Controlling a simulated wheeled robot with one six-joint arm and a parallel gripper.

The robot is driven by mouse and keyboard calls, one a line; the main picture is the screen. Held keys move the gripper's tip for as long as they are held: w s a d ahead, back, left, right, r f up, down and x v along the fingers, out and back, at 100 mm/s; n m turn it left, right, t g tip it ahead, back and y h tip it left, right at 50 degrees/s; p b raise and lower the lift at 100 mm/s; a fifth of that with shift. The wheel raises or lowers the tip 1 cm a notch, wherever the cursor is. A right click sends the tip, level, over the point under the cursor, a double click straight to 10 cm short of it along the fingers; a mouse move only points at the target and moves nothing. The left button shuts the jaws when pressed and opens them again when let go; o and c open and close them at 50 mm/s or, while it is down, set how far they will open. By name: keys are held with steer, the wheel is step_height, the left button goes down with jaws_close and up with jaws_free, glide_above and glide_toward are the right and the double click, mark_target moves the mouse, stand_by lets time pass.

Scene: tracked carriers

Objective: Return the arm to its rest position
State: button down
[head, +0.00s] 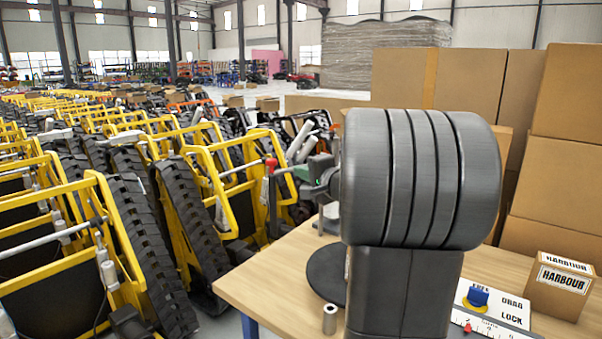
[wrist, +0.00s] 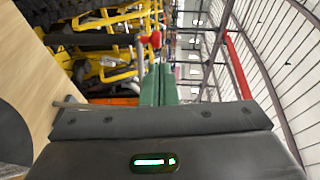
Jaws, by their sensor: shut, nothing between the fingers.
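My gripper (wrist: 160,72) shows in the wrist view as two green fingers pressed together, with nothing between them. In the head view my gripper's dark body, with a small green light, sticks out to the left from behind my large dark arm link, above the table's far left side. Its fingertips are hard to make out there. A red knob (head: 271,163) on an upright lever stands just left of the gripper. The red knob also shows in the wrist view (wrist: 152,40), past the fingertips. I cannot tell the gap between them.
Yellow tracked carriers (head: 100,250) crowd the left. Cardboard boxes (head: 560,180) are stacked behind the table at right.

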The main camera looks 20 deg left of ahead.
steer(key=w+d+p+x, duration=0.1)
steer(key=p+x, duration=0.2)
steer(key=x, duration=0.9)
steer(key=shift+w+a+f, duration=0.15)
steer(key=shift+w+f, duration=0.05)
steer(key=shift+w, duration=0.25)
